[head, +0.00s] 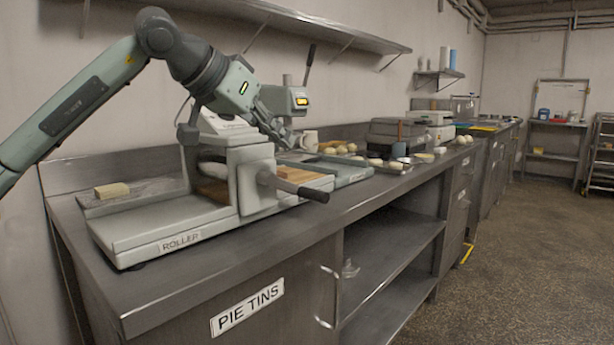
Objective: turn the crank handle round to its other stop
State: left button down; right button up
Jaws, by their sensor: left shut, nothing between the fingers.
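The crank handle (301,189) is a dark grip on a short arm at the front right side of the grey machine labelled ROLLER (145,230). It points toward the front right, over the counter's front edge. My left gripper (279,134) reaches in from the upper left. It is shut and empty, above and behind the crank handle near the top of the roller, apart from the handle. Whether its fingertips touch anything behind the roller cannot be told. My right gripper is not in view.
A wall shelf (290,18) runs above. Floor at right is clear.

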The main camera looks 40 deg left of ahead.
pick_arm(q)
send_over(313, 192)
jog(key=s, duration=0.2)
notch_tip(313, 192, down, 4)
jog(key=f, duration=0.4)
jog(key=shift+w+a+f, duration=0.15)
jog(key=shift+w+f, duration=0.05)
jog(key=shift+w, duration=0.05)
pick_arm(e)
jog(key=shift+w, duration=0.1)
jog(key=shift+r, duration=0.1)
pick_arm(q)
jog(key=shift+f+g+p, duration=0.55)
jog(key=shift+g+p, duration=0.15)
jog(key=shift+p, duration=0.15)
jog(key=shift+f, duration=0.3)
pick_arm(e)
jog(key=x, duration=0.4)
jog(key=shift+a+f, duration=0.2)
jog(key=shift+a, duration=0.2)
